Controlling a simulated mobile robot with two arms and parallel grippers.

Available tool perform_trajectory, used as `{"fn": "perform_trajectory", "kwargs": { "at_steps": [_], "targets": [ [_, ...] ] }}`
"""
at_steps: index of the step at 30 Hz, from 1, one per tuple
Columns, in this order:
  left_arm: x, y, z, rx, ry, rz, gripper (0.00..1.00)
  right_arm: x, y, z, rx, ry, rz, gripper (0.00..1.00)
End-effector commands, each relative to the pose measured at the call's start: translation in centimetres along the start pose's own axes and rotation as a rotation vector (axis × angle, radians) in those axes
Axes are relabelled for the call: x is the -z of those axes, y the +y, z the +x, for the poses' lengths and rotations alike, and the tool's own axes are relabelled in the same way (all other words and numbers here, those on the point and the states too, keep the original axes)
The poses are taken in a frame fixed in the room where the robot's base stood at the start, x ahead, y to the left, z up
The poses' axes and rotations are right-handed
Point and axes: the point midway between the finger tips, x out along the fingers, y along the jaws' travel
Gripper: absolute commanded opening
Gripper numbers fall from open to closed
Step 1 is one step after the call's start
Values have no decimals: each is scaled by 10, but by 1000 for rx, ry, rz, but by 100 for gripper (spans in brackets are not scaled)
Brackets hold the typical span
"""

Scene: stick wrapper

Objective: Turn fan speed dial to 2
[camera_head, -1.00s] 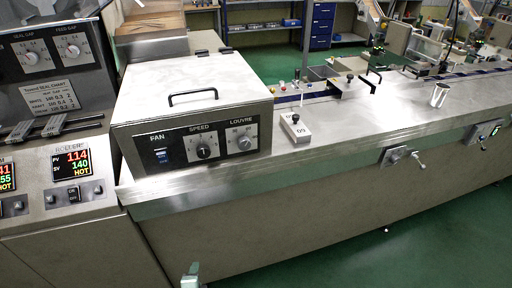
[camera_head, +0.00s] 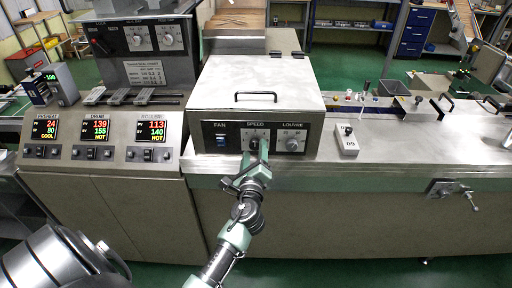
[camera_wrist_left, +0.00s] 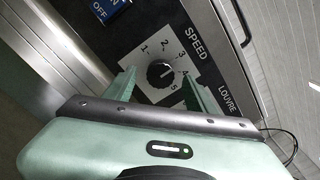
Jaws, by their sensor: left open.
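The black fan speed dial (camera_wrist_left: 160,74) sits on a plate with numbers from 1 to 5 around it in the left wrist view. I cannot clearly tell which number it points to. In the head view the fan panel (camera_head: 228,150) is on the front of a metal box, and the dial is mostly covered by my left gripper (camera_head: 258,152). In the left wrist view my left gripper (camera_wrist_left: 163,92) is open, with one finger on each side of the dial. I cannot tell whether the fingers touch it. My right gripper is not in view.
The blue fan switch (camera_head: 221,140) is left of the dial and the louvre knob (camera_head: 292,144) is right of it. The box handle (camera_head: 255,96) is above. A small white box (camera_head: 347,143) stands on the bench to the right. Heater displays (camera_head: 97,130) are at left.

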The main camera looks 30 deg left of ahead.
Motion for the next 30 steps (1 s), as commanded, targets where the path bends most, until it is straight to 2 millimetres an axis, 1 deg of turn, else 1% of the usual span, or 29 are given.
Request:
{"fn": "perform_trajectory", "kwargs": {
  "at_steps": [1, 4, 13, 14, 15, 17, 18, 19, 20, 26, 30],
  "targets": [
    [-1, -1, 6, 0, -1, 1, 56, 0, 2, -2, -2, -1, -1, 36],
    [0, 0, 13, -1, 0, 0, 56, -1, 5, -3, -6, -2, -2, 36],
    [0, 1, 16, -1, 1, -1, 56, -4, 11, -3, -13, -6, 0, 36],
    [0, 1, 16, -1, 1, -1, 50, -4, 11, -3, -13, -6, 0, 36],
    [0, 1, 16, -1, 1, -1, 39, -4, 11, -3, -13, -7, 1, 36],
    [0, 1, 16, -1, 1, -1, 22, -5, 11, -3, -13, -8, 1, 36],
    [0, 1, 16, -1, 1, -1, 11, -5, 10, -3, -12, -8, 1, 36],
    [0, 1, 16, -1, 1, -1, 3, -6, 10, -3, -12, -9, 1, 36],
    [0, 1, 16, -1, 1, -1, 0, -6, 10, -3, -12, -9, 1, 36],
    [1, 1, 16, -1, 1, -12, 0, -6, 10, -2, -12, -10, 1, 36],
    [2, 2, 16, 1, 0, -51, 0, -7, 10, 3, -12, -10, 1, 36]
  ]
}}
